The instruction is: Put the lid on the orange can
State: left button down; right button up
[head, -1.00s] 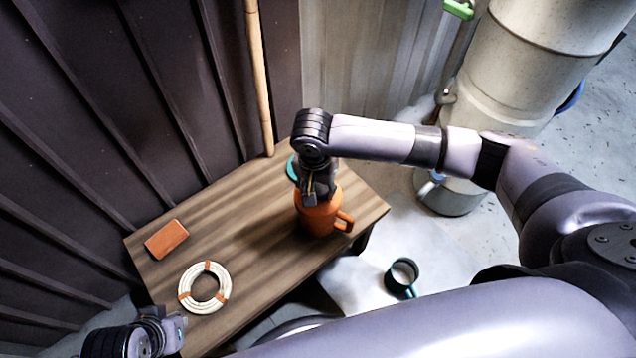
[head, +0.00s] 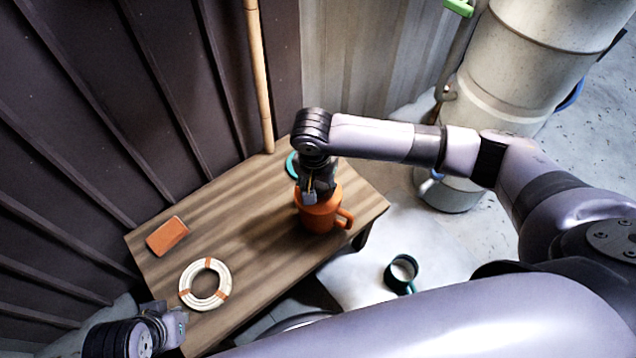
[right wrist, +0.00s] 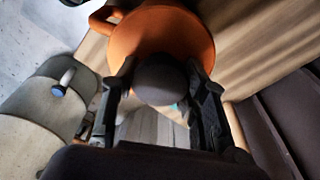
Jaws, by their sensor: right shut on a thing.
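The orange can (head: 320,217), with a handle on its right side, stands upright on the wooden table. My right gripper (head: 309,194) points down directly above its top. In the right wrist view the fingers (right wrist: 160,82) are shut on a dark round knob (right wrist: 162,88), which I take to be the lid's. An orange round surface (right wrist: 165,35) lies behind the knob; whether it is the lid or the can's top, and whether the lid is seated, I cannot tell. My left gripper (head: 172,328) is at the lower left beside the table, its jaws unclear.
The wooden table (head: 250,215) also holds an orange block (head: 167,236), a white ring with orange bands (head: 222,272) and a teal round thing (head: 291,166) behind my right gripper. A teal mug (head: 390,279) is off the table at right. A bamboo pole (head: 259,80) stands behind.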

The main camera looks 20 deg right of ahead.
jog(key=shift+f, duration=0.5)
dwell(0.3)
jog(key=o, duration=1.3)
jog(key=shift+o, duration=0.5)
jog(key=o, duration=0.5)
